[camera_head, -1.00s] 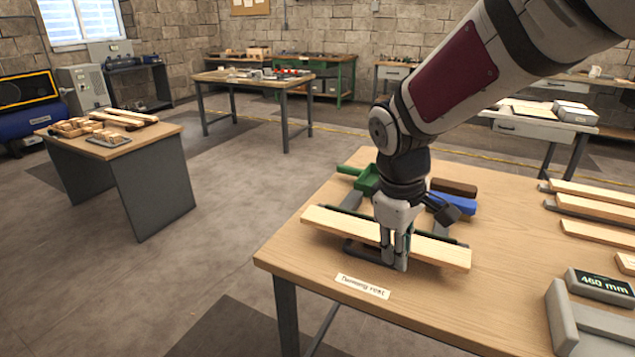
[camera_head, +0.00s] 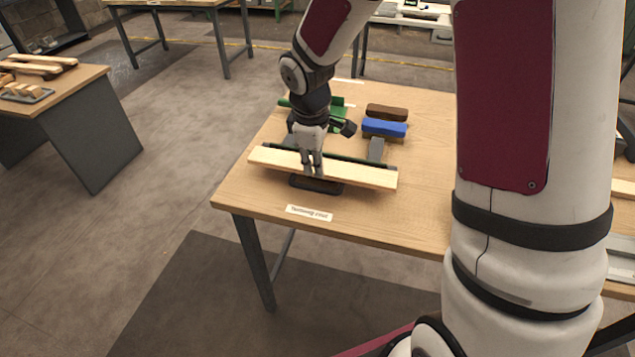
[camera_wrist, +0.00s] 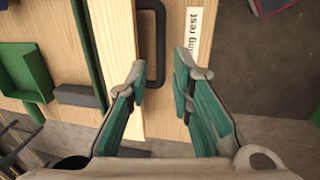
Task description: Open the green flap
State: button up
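A green tray-like piece (camera_head: 338,112) with upright sides is at the back left of the near workbench; it also shows at the left of the wrist view (camera_wrist: 22,76). A thin dark green strip (camera_head: 345,158) runs along the back edge of a pale wooden plank (camera_head: 365,177). I cannot tell which green part is the flap. A black loop handle (camera_head: 316,184) lies at the plank's front edge. My gripper (camera_head: 313,172) points down over the plank and handle. In the wrist view its fingers (camera_wrist: 160,80) are apart and empty, with the handle's end between them; contact is unclear.
A blue block (camera_head: 385,128) and a brown block (camera_head: 387,112) sit behind the plank. A white label (camera_head: 309,213) is on the near workbench (camera_head: 240,195) in front. My arm hides much of the right side. Another bench (camera_head: 75,95) stands at the left, with open floor between.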

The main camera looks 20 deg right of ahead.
aim_at(318, 188)
jog(key=f, duration=0.3)
jog(key=w+f, duration=0.1)
jog(key=f, duration=0.2)
jog(key=d+f, duration=0.1)
jog(key=f, duration=0.2)
jog(key=shift+w+f, duration=0.15)
jog(key=shift+f, duration=0.05)
grip_shut()
